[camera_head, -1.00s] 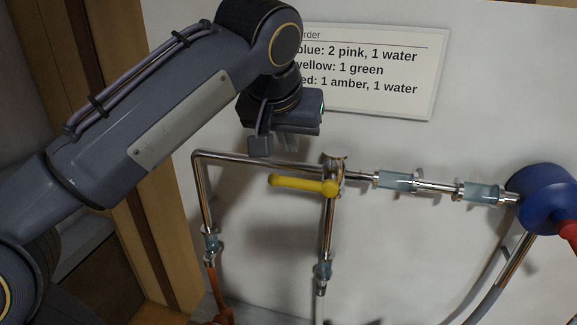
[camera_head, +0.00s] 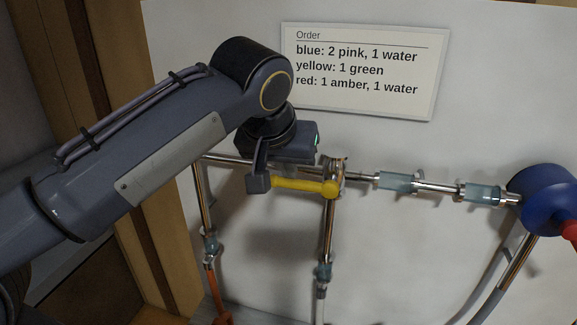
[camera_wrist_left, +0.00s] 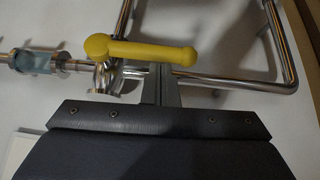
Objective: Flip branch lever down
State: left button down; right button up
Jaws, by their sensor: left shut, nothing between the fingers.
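The yellow branch lever (camera_head: 302,186) lies nearly level, its free end pointing left from the valve (camera_head: 338,170) on the metal pipe. My left gripper (camera_head: 258,184) is at the lever's free end, with its wrist above the lever. In the left wrist view the lever (camera_wrist_left: 140,51) crosses the top middle. The shut, empty fingers of my left gripper (camera_wrist_left: 163,72) reach up to the lever near its free end. I cannot tell whether they touch it. My right gripper is not in view.
A metal pipe (camera_head: 203,200) bends down at the left, behind my arm. Clear fittings (camera_head: 397,181) lead right to a blue round body (camera_head: 543,192). An order sign (camera_head: 362,100) is on the pale wall. The wall below the lever is clear beside the vertical pipe.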

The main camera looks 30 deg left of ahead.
pick_arm(q)
jog(key=d+f+n+t+h+b, duration=0.1)
jog(key=f+n+t+h+b, duration=0.2)
jog(key=b, duration=1)
jog(key=d+f+n+t+h+b, duration=0.2)
jog(key=f+h+b, duration=0.6)
jog(key=b, duration=0.5)
jog(key=shift+w+f+n+t+h, duration=0.2)
jog(key=shift+w+n+t+h, duration=0.25)
jog(key=shift+h, duration=0.55)
jog(key=shift+s, duration=0.1)
